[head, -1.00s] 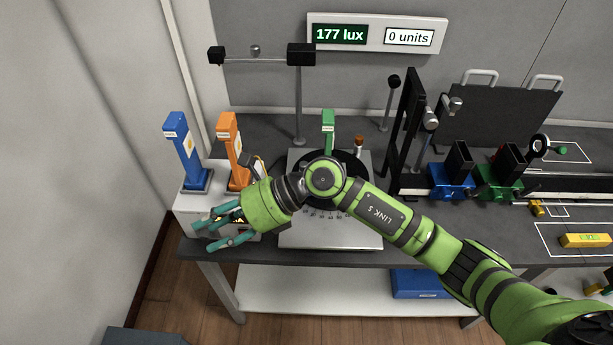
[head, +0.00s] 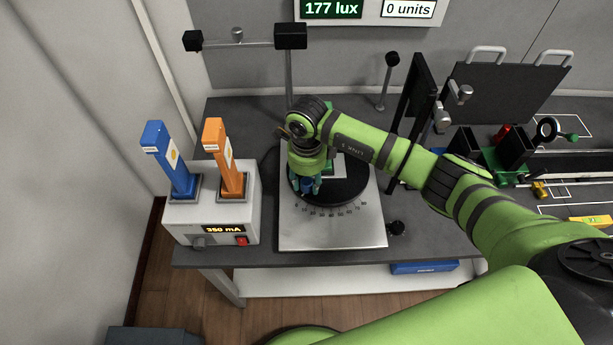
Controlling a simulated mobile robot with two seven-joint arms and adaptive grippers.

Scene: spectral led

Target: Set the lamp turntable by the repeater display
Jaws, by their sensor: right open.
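The lamp turntable is a black disc (head: 345,191) on a silver plate (head: 332,232) with a degree scale along its front. Part of a green lamp (head: 338,165) shows on the disc behind my right arm; the rest is hidden. My right gripper (head: 306,190) points down over the left part of the disc, its fingers open. I cannot tell whether they touch the disc. My left gripper is not in view.
A white supply box (head: 208,220) reading 350 mA stands left, with a blue lamp (head: 170,160) and an orange lamp (head: 225,160) on it. A black upright panel (head: 415,110) and a rail of holders (head: 495,160) stand right. A black knob (head: 396,228) sits beside the plate.

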